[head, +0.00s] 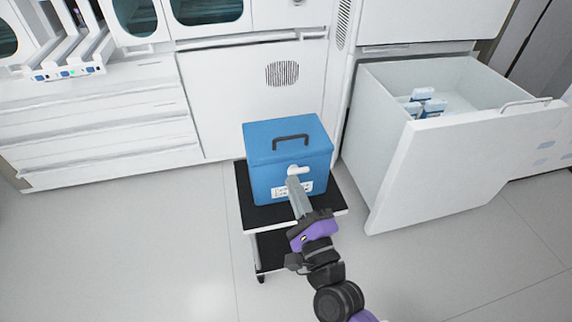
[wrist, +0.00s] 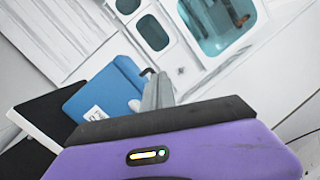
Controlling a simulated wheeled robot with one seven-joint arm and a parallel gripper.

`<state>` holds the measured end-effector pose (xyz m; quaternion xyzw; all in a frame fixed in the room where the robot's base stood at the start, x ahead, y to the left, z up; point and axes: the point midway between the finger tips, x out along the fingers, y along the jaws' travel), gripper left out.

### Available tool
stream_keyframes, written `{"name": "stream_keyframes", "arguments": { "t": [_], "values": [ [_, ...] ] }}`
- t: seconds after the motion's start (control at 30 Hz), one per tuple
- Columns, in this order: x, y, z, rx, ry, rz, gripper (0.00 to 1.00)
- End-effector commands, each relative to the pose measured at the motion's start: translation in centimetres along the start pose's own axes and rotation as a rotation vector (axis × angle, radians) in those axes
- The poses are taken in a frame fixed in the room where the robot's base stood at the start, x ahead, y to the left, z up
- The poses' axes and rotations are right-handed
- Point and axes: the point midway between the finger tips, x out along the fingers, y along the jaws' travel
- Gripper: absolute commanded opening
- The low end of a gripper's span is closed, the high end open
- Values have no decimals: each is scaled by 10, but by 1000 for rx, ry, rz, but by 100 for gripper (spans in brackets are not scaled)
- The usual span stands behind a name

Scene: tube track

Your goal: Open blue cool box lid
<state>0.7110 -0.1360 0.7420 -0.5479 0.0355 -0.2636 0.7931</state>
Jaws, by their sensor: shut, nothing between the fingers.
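The blue cool box (head: 270,185) stands upright on a small black-topped cart. Its lid (head: 262,135) lies flat and closed on top, with a dark handle (head: 291,138) across it. A white latch (head: 303,171) and a white label (head: 286,192) are on its front face. My gripper (head: 292,182) is shut and empty, its tips at the front face just by the latch; I cannot tell whether they touch it. In the wrist view the box (wrist: 103,92) is tilted, left of my gripper (wrist: 158,80), which partly hides it.
The cart (head: 247,212) has a black top with some bare room around the box. An open white drawer (head: 460,150) with several small white and blue packs (head: 425,98) stands to the right. White cabinets (head: 100,120) line the back. The floor at left is clear.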

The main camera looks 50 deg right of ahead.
Motion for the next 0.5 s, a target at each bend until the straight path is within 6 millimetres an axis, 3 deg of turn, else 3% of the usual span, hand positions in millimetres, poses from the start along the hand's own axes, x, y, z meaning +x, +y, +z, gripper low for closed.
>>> {"name": "stream_keyframes", "arguments": {
  "t": [0.13,0.3,0.5],
  "values": [
    [25,20,-17,457,41,-37,0],
    [24,37,-30,879,87,-44,0],
    [23,36,-34,1104,95,-69,0]
  ]
}}
